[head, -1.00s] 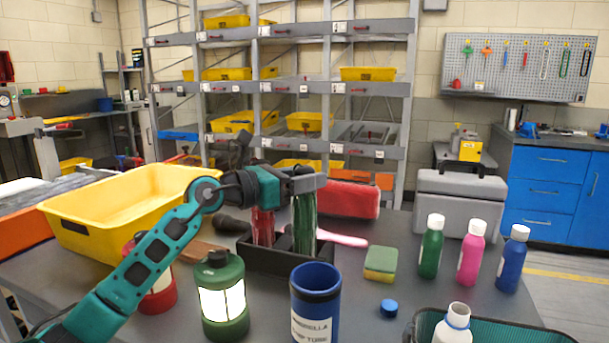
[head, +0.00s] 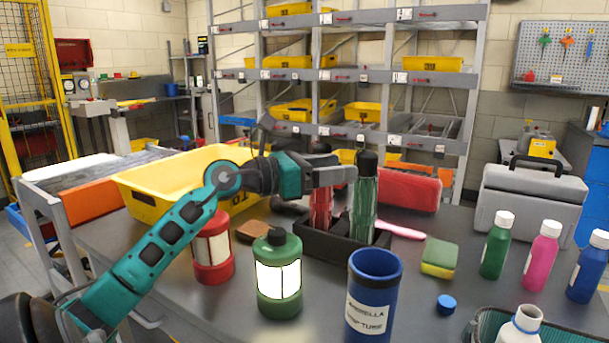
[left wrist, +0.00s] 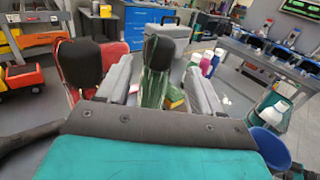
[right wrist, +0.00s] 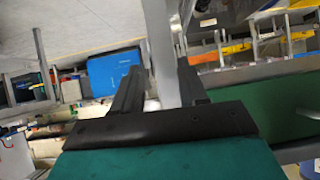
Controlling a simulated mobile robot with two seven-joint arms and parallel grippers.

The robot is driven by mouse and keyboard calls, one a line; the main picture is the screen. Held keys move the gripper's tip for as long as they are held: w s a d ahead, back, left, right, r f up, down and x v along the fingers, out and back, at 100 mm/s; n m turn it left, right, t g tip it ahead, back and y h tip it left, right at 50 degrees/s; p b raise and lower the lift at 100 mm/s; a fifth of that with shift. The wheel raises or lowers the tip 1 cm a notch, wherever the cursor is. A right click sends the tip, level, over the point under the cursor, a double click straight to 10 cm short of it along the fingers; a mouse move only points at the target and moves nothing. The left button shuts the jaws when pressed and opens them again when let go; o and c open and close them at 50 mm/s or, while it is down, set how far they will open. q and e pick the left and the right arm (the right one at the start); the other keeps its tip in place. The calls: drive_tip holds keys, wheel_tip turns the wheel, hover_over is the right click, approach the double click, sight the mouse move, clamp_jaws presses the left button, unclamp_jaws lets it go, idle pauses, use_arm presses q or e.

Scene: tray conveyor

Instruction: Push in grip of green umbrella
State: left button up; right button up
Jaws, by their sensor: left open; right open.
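The green umbrella (head: 364,208) stands upright in a black holder (head: 336,246), with its black grip (head: 367,162) sticking up above the green folded cloth. My left gripper (head: 350,175) is open beside the top of the green umbrella. In the left wrist view its two fingers (left wrist: 160,88) are apart, and the green umbrella (left wrist: 155,86) shows between them. A red umbrella (head: 320,200) stands to the left in the same holder; its black grip (left wrist: 80,62) shows left of the fingers. My right gripper (right wrist: 160,85) is open and away from the umbrellas.
A blue umbrella tube (head: 372,300), a green lantern (head: 278,298) and a red lantern (head: 212,262) stand in front. A yellow bin (head: 150,190) is behind left. A sponge (head: 440,256) and several bottles (head: 496,245) are to the right.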

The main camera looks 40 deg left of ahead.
use_arm(q)
drive_tip(key=shift+v, duration=2.85)
